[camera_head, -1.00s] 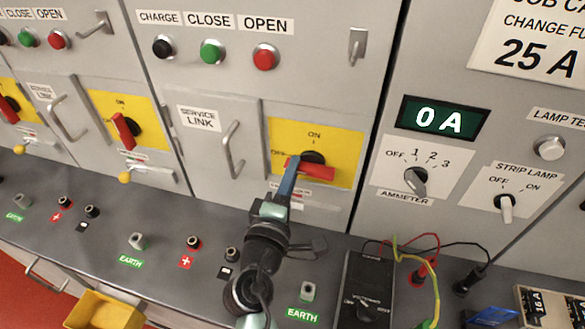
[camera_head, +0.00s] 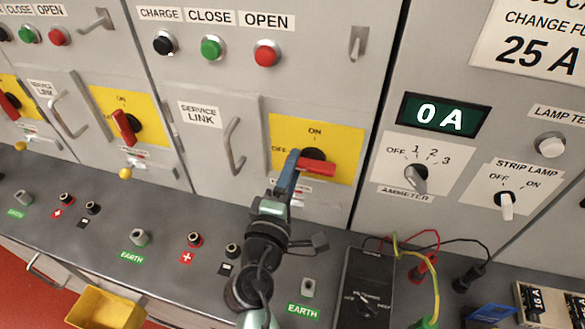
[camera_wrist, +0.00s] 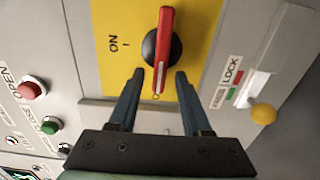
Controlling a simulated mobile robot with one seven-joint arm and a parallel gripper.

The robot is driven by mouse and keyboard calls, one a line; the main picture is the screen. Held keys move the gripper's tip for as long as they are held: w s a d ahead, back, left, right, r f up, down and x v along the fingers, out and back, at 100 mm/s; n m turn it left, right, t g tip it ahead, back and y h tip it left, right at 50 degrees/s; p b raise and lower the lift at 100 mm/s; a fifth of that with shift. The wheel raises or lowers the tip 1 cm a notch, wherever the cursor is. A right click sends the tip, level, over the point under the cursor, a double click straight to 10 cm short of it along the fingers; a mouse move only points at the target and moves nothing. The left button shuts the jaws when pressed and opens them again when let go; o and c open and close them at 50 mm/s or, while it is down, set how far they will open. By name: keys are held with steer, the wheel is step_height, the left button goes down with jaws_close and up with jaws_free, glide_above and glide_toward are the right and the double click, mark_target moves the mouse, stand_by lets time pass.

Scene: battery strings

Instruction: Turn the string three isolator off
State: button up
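The isolator on the rightmost of the three panels has a yellow plate (camera_head: 345,140) and a red handle (camera_head: 318,169). The handle lies nearly level across its black hub, in line with the OFF mark and across the ON mark. My gripper (camera_head: 291,158) is at the handle's left end and hides part of it. In the wrist view, my gripper (camera_wrist: 159,74) is open. The near end of the red handle (camera_wrist: 164,45) lies between the fingertips, with gaps on both sides. No string number is readable.
A lock slider with a yellow knob (camera_wrist: 263,113) sits beside the plate. A service link handle (camera_head: 233,146) is left of the isolator. Two neighbouring isolators, including the middle one (camera_head: 124,127), have steeper handles. A black meter (camera_head: 364,290) with leads stands on the ledge.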

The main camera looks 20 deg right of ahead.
steer(key=b+v, duration=0.3)
steer(key=v, duration=1)
